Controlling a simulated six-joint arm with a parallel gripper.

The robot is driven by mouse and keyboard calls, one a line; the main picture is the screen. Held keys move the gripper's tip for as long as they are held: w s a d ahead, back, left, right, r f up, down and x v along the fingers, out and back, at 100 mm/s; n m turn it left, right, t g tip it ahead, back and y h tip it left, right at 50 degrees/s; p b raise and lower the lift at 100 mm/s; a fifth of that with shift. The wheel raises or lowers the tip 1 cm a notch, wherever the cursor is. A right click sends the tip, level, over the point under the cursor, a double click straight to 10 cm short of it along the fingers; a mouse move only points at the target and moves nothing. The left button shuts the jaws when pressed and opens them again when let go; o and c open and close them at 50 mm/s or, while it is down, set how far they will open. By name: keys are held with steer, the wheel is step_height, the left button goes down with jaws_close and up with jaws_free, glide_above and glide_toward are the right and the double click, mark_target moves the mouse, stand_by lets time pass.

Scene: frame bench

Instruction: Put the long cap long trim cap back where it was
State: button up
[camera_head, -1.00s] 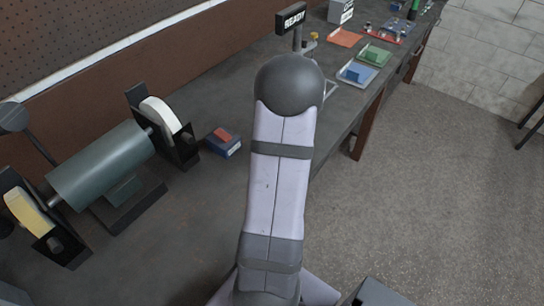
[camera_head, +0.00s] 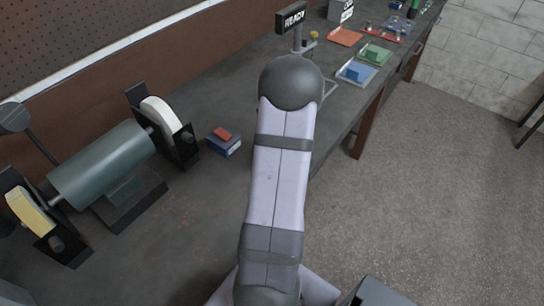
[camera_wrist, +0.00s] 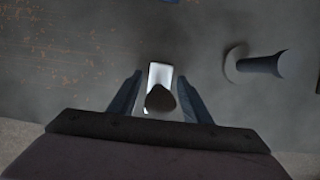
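My gripper (camera_wrist: 160,76) shows in the wrist view with its two dark fingers apart. Between them are a small white block (camera_wrist: 160,72) and, nearer the camera, a dark pointed piece (camera_wrist: 160,99). Gaps show between these and the fingertips, and neither looks clamped. I cannot tell whether either one is the long trim cap, and I cannot pick the cap out for sure elsewhere. In the head view my arm hides the gripper and the bench around it.
A bench grinder (camera_head: 105,165) stands at left, beside a blue box with a red top (camera_head: 224,143). A round-based dark post (camera_wrist: 258,64) stands right of the gripper.

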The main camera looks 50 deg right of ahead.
steer(key=shift+r, duration=0.1)
steer(key=b+v, duration=0.2)
steer(key=v, duration=1)
steer(key=shift+a+r, duration=0.1)
steer(key=w+a+f+n+g, duration=0.1)
steer(key=w+a+n, duration=0.2)
steer(key=a+n, duration=0.5)
steer(key=w+a+f+n+g, duration=0.15)
steer(key=w+a+n, duration=0.35)
steer(key=a, duration=0.5)
steer(key=s+a+f+n, duration=0.1)
steer(key=s+a+n, duration=0.2)
steer(key=a+n, duration=0.3)
steer(key=s+a+f+n, duration=0.2)
steer(key=a+n, duration=0.4)
steer(key=n, duration=0.3)
steer(key=s+a+f+n+g, duration=0.1)
steer(key=s+a+n, duration=0.3)
steer(key=a+n, duration=0.3)
steer(key=shift+f+n, duration=0.35)
steer(key=shift+n, duration=0.05)
